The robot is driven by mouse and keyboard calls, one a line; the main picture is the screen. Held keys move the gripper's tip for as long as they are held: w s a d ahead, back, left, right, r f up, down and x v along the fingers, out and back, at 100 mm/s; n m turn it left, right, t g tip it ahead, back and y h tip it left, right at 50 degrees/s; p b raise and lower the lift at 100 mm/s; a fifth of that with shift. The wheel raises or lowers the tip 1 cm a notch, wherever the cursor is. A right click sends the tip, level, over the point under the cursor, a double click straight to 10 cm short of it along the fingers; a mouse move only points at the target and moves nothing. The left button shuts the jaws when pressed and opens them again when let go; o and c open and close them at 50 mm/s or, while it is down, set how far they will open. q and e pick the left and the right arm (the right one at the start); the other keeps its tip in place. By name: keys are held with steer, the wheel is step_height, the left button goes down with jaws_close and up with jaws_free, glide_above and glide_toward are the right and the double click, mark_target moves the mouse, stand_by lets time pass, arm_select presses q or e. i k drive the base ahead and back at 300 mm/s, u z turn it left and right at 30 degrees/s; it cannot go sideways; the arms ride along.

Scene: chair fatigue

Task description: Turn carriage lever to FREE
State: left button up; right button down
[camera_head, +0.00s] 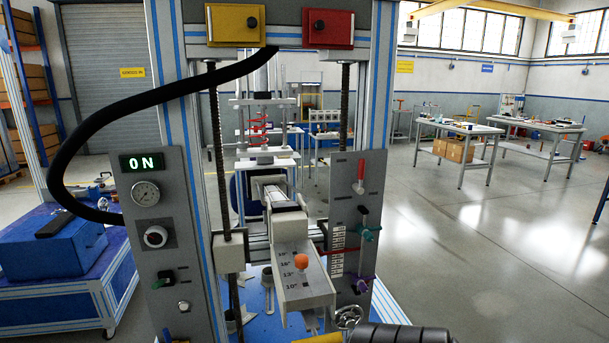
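A test machine stands in front of me. Its right panel (343,205) carries a lever with a red handle (361,172), upright near the top. Below it is a teal-handled lever (367,233), and lower down a purple-handled one (362,284). The panel lettering is too small to read, so I cannot tell which lever is marked for the carriage or where FREE is. No gripper fingers show in the view.
A black hose (120,98) arches across the left. A dark ribbed cylinder (398,334) crosses the bottom edge. Open floor lies right.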

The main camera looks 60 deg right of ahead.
mark_target(361, 175)
steer(key=z, duration=2.7)
steer(key=k, duration=0.55)
steer(key=z, duration=0.55)
steer(key=k, duration=0.8)
steer(key=u, duration=0.3)
steer(key=i, duration=0.8)
steer(key=u, duration=0.1)
